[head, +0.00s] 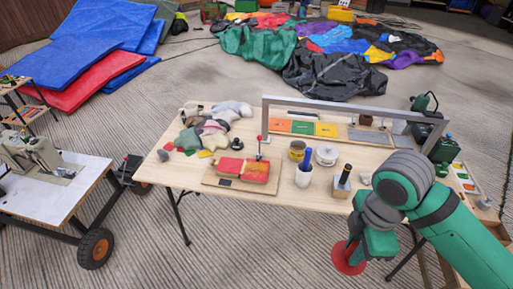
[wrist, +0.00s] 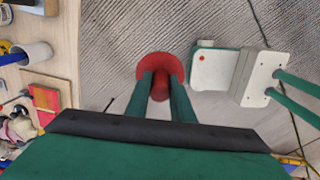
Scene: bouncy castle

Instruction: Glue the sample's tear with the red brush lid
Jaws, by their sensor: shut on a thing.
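My gripper (wrist: 160,92) is shut on the red brush lid (wrist: 160,66), a round red disc with a red knob between the fingers. In the head view the lid (head: 348,259) is off the table's front right edge, over the floor. Its brush is hidden. The sample also shows in the wrist view (wrist: 43,100).
On the table (head: 310,198) stand a yellow tin (head: 297,151), a white pot (head: 326,156), a white cup (head: 303,177) with blue handles and a brush-like tool (head: 342,182). A grey frame (head: 355,103) stands behind them. Fabric scraps (head: 212,128) lie back left.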

